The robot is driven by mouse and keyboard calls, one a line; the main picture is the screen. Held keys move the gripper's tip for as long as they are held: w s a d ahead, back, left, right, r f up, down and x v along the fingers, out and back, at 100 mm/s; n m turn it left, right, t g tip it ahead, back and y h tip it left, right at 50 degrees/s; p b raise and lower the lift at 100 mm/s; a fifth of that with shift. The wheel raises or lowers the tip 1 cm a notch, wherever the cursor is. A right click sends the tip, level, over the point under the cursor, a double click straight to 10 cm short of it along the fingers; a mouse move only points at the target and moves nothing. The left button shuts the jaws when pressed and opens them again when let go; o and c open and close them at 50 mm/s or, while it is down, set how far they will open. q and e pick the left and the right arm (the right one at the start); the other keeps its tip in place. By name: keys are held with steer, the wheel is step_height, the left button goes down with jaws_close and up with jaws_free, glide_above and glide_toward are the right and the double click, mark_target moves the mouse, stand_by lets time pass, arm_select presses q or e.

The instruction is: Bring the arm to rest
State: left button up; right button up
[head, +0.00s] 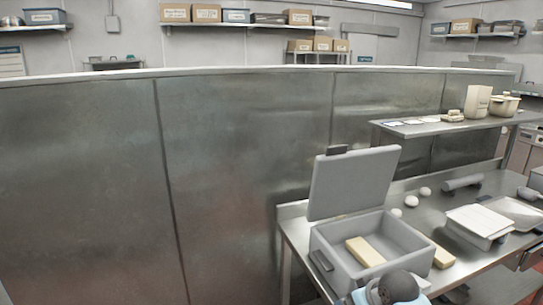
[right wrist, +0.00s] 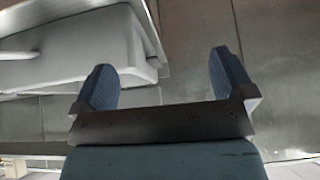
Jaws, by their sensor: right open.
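My right gripper (right wrist: 160,72) shows in the right wrist view with its two blue fingers wide apart and nothing between them. A pale grey body (right wrist: 75,50) lies beyond the left finger, apart from it as far as I can tell. In the head view a rounded dark and light-blue part of my arm (head: 398,287) shows at the bottom edge, in front of the grey box (head: 335,262). The fingers cannot be made out there. My left gripper is in neither view.
The box's lid (head: 352,183) stands open, with a yellow block (head: 365,251) inside. Another block (head: 443,258) lies right of the box on the steel table (head: 460,275). Several white round items (head: 411,201) and a white-topped tray (head: 478,222) lie behind. A metal partition (head: 240,160) stands behind.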

steer(key=s+d+f+m+g+h, duration=0.1)
steer(key=s+d+f, duration=0.1)
steer(key=s, duration=1)
steer(key=s+d+f+g, duration=0.1)
steer(key=s, duration=1)
steer(key=s+d+f+m+g+h, duration=0.1)
steer(key=s+d+f, duration=0.1)
steer(key=s, duration=1)
steer(key=w+a+f+t+y, duration=0.1)
steer(key=w+a+f+t, duration=0.1)
steer(key=f, duration=0.2)
steer(key=w+a+f+t+y, duration=0.1)
steer(key=w+a+f+t, duration=0.1)
steer(key=f, duration=0.3)
steer(key=w+a+f+n+t, duration=0.1)
steer(key=w+a+f+t, duration=0.1)
steer(key=f+t, duration=0.1)
steer(key=shift+a+f+t+y, duration=0.3)
steer(key=shift+a+f+y, duration=0.1)
steer(key=shift+f, duration=0.35)
